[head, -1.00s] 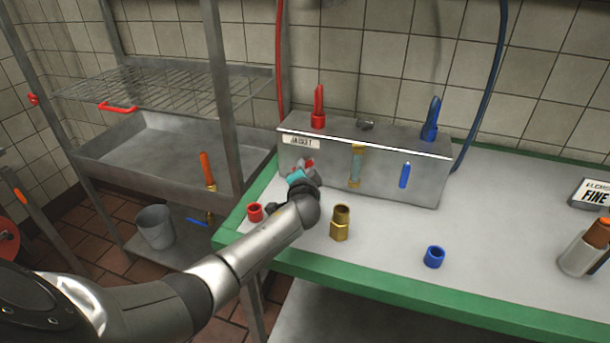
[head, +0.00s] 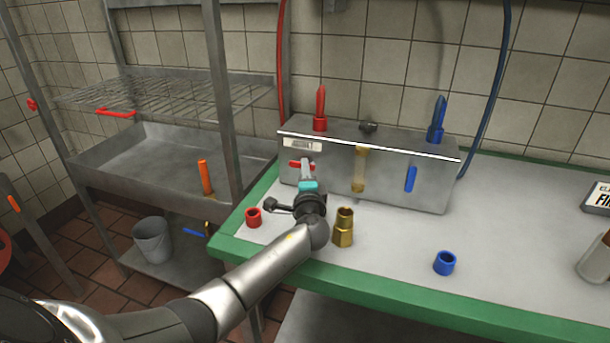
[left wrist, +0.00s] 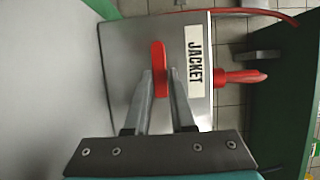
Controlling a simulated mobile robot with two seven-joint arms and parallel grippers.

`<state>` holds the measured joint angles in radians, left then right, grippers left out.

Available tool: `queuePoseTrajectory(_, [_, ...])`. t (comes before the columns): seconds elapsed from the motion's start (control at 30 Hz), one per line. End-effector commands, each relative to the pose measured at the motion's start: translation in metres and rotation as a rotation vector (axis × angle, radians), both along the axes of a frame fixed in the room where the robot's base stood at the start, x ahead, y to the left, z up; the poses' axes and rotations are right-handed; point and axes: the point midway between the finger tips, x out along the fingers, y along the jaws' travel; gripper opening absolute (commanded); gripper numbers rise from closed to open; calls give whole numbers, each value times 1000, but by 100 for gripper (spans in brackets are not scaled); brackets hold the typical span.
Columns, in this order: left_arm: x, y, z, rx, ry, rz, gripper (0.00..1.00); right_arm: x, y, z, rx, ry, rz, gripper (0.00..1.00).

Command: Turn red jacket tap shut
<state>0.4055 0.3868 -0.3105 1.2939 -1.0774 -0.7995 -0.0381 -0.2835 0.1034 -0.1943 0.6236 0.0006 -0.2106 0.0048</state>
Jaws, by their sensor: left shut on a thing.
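The red jacket tap handle (head: 295,164) is on the front of the grey metal box (head: 420,195), under the JACKET label (head: 302,144). Its bar lies level, along the label. My left gripper (head: 307,169) is at the handle, its fingers partly covering it in the head view. In the left wrist view the red handle (left wrist: 159,62) is between the two fingers (left wrist: 160,82), which are shut on it. The label (left wrist: 194,61) is beside it there. My right gripper is not in view.
A red collar (head: 253,217), a brass fitting (head: 344,228) and a blue collar (head: 444,263) stand on the green-edged table (head: 400,297). A blue upright handle (head: 411,179) is on the box's right. A metal shelf rack (head: 228,110) stands left.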

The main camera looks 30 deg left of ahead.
Motion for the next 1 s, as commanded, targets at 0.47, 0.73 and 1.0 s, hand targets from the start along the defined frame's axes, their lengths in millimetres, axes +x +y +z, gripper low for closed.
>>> queuePoseTrajectory(0.47, [0,0,0,19,5,-1,0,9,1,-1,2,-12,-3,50])
queuePoseTrajectory(0.73, [0,0,0,16,4,-1,49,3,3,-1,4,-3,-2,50])
queuePoseTrajectory(1.0, [0,0,0,15,3,-1,52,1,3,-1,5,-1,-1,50])
